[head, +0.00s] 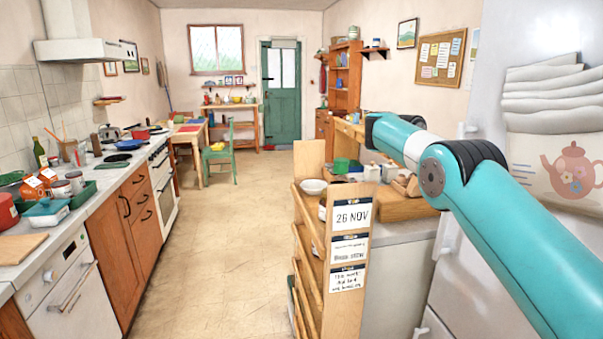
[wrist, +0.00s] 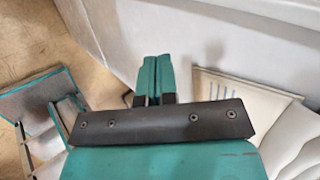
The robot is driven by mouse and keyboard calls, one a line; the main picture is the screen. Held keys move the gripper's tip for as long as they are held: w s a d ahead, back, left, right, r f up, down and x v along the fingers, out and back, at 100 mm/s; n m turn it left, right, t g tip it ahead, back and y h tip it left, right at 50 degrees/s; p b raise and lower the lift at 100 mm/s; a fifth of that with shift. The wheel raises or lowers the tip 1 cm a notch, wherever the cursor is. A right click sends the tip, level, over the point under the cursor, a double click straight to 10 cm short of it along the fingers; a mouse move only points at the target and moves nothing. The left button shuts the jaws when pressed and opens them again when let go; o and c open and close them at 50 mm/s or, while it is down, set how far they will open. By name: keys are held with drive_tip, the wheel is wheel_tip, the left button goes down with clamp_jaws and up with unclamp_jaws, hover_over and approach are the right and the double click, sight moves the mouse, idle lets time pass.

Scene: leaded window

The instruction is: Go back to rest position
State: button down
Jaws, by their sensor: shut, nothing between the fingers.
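My gripper (wrist: 154,75) shows in the wrist view, with its two teal fingers side by side and shut. Nothing is between them. In the head view my teal arm reaches in from the lower right, bends at a dark joint and points toward the middle of the room. My gripper cannot be made out in the head view. In the wrist view a pale upright surface (wrist: 235,45) runs beyond the fingers.
A wooden shelf unit (head: 308,260) with note cards stands beside a counter (head: 405,232) under my arm. A white fridge (head: 490,255) is close on the right. The left counter (head: 85,205) is cluttered. The floor (head: 228,210) between is clear.

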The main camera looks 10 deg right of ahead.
drive_tip(key=a+r+n+t+y, duration=0.2)
drive_tip(key=a+r+n, duration=0.4)
drive_tip(key=n, duration=0.4)
drive_tip(key=s+a+n+t+y, duration=0.1)
drive_tip(key=s+a+n+y, duration=0.3)
drive_tip(key=s+a+n, duration=0.7)
drive_tip(key=s+a+f+n+g+y, duration=0.1)
drive_tip(key=s+a+n, duration=0.3)
drive_tip(key=s, duration=0.7)
drive_tip(key=s+a+f+n+g+y, duration=0.2)
drive_tip(key=s+a+n, duration=0.3)
drive_tip(key=s+n, duration=0.3)
drive_tip(key=s+a+f+n+g+y, duration=0.2)
drive_tip(key=s+n, duration=0.5)
drive_tip(key=s, duration=0.7)
drive_tip(key=shift+s+a+f+y, duration=0.2)
drive_tip(key=shift+a+f+y, duration=0.25)
drive_tip(key=shift+a+y, duration=0.75)
